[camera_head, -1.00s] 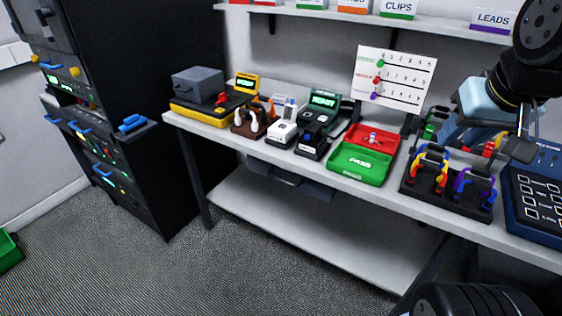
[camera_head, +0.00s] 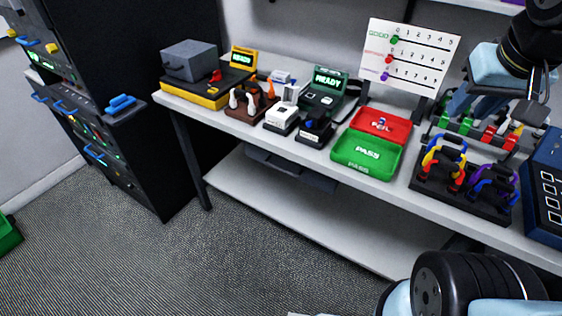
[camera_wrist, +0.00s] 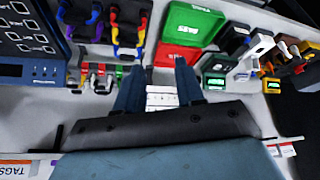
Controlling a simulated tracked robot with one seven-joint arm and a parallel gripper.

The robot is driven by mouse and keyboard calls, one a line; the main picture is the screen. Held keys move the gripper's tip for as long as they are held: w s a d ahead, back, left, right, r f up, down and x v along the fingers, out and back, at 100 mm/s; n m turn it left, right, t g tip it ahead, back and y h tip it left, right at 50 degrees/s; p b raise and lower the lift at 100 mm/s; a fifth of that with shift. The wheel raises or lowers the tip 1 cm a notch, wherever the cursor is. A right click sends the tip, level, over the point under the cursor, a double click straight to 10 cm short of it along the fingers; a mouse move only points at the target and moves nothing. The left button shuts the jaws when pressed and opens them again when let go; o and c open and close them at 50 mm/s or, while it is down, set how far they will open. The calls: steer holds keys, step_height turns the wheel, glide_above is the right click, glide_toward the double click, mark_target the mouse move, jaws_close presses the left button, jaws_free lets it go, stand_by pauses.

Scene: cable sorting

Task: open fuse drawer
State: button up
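A dark grey drawer-like unit (camera_head: 290,168) hangs beneath the bench top in the head view and looks shut. A tall black rack (camera_head: 140,60) at the left has blue handles (camera_head: 95,155) on its front. I cannot read any label that marks the fuse drawer. My gripper (camera_wrist: 158,75) shows in the wrist view with its two fingers apart and nothing between them. It is over the bench, with the white score board behind the fingers, away from the rack and the under-bench unit.
The bench holds a red FAIL tray (camera_head: 397,124), a green PASS tray (camera_head: 360,168), a cable stand (camera_head: 440,182), a blue panel (camera_head: 547,185) and several testers. A lower shelf (camera_head: 300,215) runs underneath. The carpet (camera_head: 190,265) before the bench is clear.

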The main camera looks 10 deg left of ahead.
steer(key=w+a+f+n+g+h, duration=0.1)
steer(key=w+a+f+n+h, duration=0.25)
steer(key=w+a+f, duration=0.35)
steer(key=w+a+f+n+g+h, duration=0.15)
steer(key=w+a+f+h, duration=0.35)
steer(key=a+f, duration=0.5)
steer(key=s+a+f+n+t+y, duration=0.1)
steer(key=s+a+f+n+t, duration=0.2)
steer(key=a+f, duration=0.45)
steer(key=s+a+f+n+t+y, duration=0.1)
steer(key=s+a+f+n+t, duration=0.15)
steer(key=a+f+t, duration=0.45)
steer(key=s+a+f+n+t+y, duration=0.1)
steer(key=s+a+f+n+t, duration=0.15)
steer(key=a+f, duration=0.45)
steer(key=x, duration=1.3)
steer(key=shift+w+a+r+g, duration=0.3)
steer(key=shift+w, duration=0.25)
steer(key=shift+c, duration=0.3)
jaws_close()
